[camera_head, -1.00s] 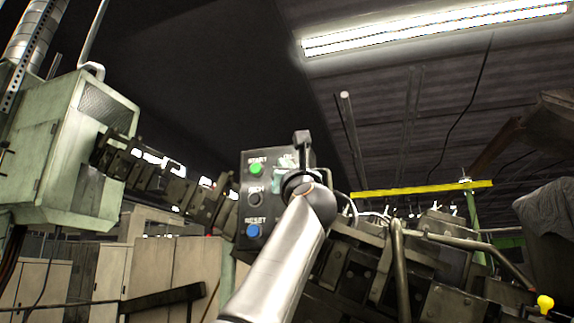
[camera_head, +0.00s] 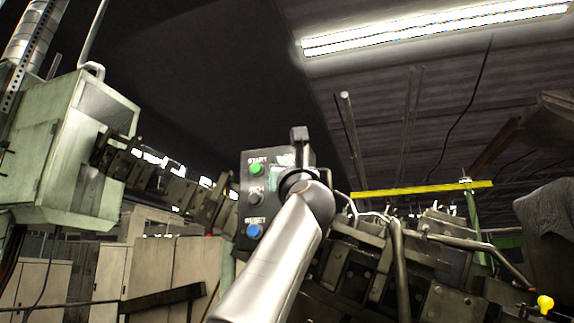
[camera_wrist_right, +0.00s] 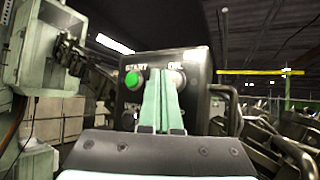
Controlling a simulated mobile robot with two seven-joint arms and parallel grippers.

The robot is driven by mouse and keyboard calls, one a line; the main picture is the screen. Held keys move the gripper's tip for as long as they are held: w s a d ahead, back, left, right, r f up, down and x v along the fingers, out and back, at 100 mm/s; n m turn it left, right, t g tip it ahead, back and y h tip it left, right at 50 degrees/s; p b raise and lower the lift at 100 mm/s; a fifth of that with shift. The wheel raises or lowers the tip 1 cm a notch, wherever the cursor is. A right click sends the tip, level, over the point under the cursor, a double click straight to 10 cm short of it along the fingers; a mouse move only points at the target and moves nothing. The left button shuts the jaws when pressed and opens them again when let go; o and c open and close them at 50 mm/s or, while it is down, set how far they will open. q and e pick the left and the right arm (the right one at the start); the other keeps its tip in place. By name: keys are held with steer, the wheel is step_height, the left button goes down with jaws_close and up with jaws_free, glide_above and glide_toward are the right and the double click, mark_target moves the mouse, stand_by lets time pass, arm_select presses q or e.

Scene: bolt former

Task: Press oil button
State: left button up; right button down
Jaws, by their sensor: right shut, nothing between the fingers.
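The dark control panel (camera_head: 245,190) stands in the middle of the head view. It has a green START button (camera_head: 257,169), a dark INCH button (camera_head: 256,198) and a blue RESET button (camera_head: 253,231). In the right wrist view the OIL label and a pale, partly covered button (camera_wrist_right: 179,78) show right of the green START button (camera_wrist_right: 133,80). My right gripper (camera_wrist_right: 160,72) is shut and empty, its pale green fingers in front of the panel between these buttons, close to the OIL one. I cannot tell whether they touch. In the head view my arm hides most of this gripper.
A pale green machine cabinet (camera_head: 70,150) stands at the left. Dark machine parts and bent pipes (camera_head: 400,260) fill the space right of the panel. A yellow beam (camera_head: 420,188) crosses behind. Beige cabinets (camera_head: 160,268) stand behind at the lower left.

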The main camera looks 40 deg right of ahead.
steer(key=shift+s+a+b, duration=0.15)
steer(key=shift+s+a, duration=0.25)
steer(key=shift+a, duration=0.35)
steer(key=shift+s+a+b, duration=0.1)
steer(key=shift+s+a, duration=0.3)
steer(key=shift+a, duration=0.3)
steer(key=shift+s+a+b, duration=0.15)
steer(key=shift+s+a, duration=0.25)
steer(key=shift+a, duration=0.35)
